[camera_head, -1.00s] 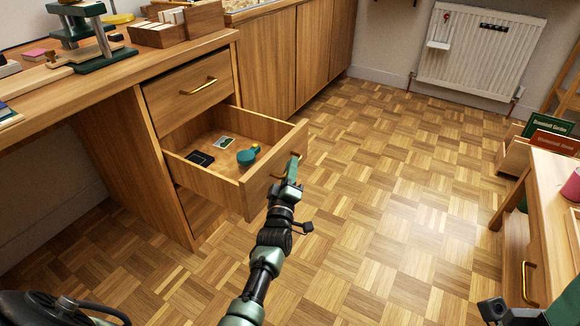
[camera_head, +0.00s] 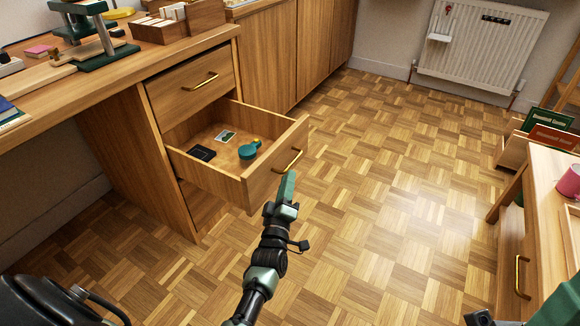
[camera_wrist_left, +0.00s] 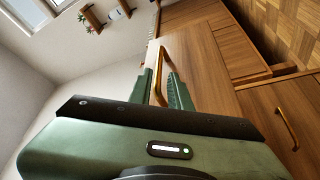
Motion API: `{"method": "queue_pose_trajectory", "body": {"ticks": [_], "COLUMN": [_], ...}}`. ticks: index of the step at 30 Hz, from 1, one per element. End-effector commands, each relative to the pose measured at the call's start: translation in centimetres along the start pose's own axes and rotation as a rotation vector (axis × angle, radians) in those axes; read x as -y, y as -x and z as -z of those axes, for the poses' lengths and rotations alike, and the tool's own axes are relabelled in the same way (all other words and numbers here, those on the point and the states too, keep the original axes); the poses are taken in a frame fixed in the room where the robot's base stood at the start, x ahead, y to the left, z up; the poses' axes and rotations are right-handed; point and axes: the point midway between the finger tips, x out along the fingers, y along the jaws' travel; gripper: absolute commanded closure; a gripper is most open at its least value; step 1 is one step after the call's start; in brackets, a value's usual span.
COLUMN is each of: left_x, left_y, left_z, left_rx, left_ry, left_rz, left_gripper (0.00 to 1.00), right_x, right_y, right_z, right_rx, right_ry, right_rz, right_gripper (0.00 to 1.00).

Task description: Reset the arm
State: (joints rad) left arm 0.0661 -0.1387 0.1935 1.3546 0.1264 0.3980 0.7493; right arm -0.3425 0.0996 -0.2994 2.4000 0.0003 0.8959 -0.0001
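My left gripper (camera_head: 286,187) is in front of the open wooden drawer (camera_head: 215,181) of the desk. Its green fingers are apart with nothing held between them, as the left wrist view (camera_wrist_left: 163,90) shows. The brass drawer handle (camera_head: 288,161) is just beyond the fingertips, and in the left wrist view the handle (camera_wrist_left: 163,60) shows between and beyond the fingers. Green and dark parts of my right arm show at the lower right edge; its fingers cannot be made out.
The drawer holds a teal round object (camera_head: 248,151), a black flat item (camera_head: 202,153) and a small card (camera_head: 226,136). A closed drawer (camera_head: 190,82) is above. A wooden table (camera_head: 556,200) with a pink mug (camera_head: 570,181) stands right. The parquet floor between is clear.

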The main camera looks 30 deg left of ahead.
Motion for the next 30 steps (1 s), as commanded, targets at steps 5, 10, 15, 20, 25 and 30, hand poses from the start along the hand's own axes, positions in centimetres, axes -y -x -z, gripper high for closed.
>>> {"method": "queue_pose_trajectory", "body": {"ticks": [5, 10, 15, 20, 25, 30], "left_x": [0.0, 0.0, 0.0, 0.1, 0.6, 1.6], "left_y": [1.1, 1.1, 1.1, 1.1, 2.2, 6.3], "left_z": [0.0, 0.0, 0.0, 0.0, -0.8, -2.9], "left_rx": [0.0, -0.001, 0.0, 0.006, 0.107, 0.378], "left_ry": [0.0, 0.001, 0.001, -0.004, -0.092, -0.325], "left_rz": [0.0, 0.0, 0.0, 0.003, 0.051, 0.161], "left_gripper": [0.81, 0.81, 0.81, 0.81, 0.81, 0.81], "right_x": [0.0, 0.0, 0.0, 0.0, 0.0, 0.0], "right_y": [-0.2, -0.1, -0.1, -0.2, -0.2, -0.2], "right_z": [0.1, 0.1, 0.1, 0.1, 0.1, 0.1], "right_rx": [0.005, 0.005, 0.005, 0.003, 0.002, 0.003], "right_ry": [-0.001, -0.001, -0.001, -0.001, -0.001, -0.001], "right_rz": [-0.002, -0.002, -0.002, -0.002, -0.002, -0.002], "right_gripper": [0.64, 0.64, 0.64, 0.64, 0.64, 0.64]}}
